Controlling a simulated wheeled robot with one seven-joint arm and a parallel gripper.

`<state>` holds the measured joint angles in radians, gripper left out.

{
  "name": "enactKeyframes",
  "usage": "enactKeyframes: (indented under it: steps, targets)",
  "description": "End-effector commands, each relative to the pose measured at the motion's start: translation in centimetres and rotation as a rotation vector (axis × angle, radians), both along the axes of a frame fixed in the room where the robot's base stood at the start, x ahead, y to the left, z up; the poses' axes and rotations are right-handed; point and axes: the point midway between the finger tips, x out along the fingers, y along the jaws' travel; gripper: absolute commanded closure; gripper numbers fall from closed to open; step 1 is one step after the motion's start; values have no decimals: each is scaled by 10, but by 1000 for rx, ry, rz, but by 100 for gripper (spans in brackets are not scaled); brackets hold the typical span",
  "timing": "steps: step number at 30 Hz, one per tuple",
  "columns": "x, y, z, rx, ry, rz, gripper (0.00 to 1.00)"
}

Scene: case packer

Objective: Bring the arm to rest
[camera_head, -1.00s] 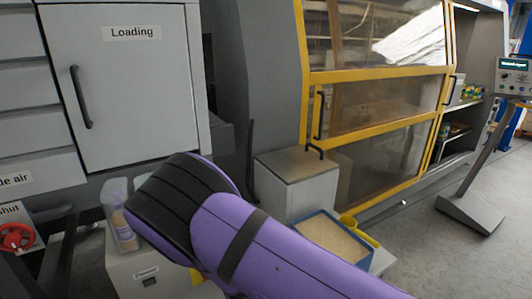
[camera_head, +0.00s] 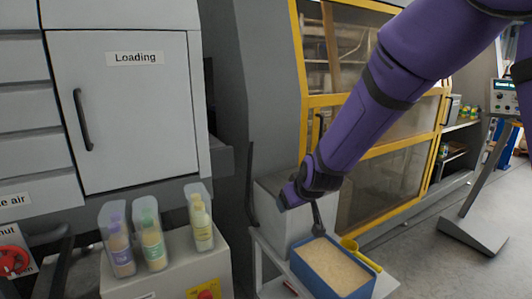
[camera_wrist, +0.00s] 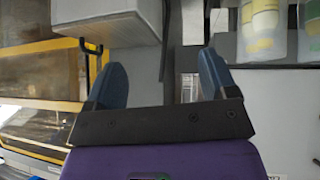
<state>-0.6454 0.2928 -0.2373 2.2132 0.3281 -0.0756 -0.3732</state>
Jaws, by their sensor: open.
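My purple arm (camera_head: 385,95) reaches down from the upper right in the head view. Its wrist end is in front of a grey box, above a blue tray. My gripper is seen in the wrist view (camera_wrist: 160,85), with two dark blue fingers spread apart and nothing between them. In the head view the fingers are too small and dark to make out clearly.
Three clear holders with bottles (camera_head: 152,245) stand on a pale cabinet at lower left. A blue tray of tan grains (camera_head: 290,262) and a grey box (camera_head: 268,208) are below my wrist. A yellow-framed guard (camera_head: 302,120) stands behind my arm.

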Motion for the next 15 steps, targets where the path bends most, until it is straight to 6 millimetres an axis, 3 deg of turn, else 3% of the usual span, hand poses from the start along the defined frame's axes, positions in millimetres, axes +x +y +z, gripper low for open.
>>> enactKeyframes:
  steps: [1, 6, 15]
  targets:
    - [-7, -13, 17, 21, 12, -16, 21]
    - [-36, -52, 60, 73, 68, -59, 21]
    - [-106, -118, 121, 125, 147, -139, 21]
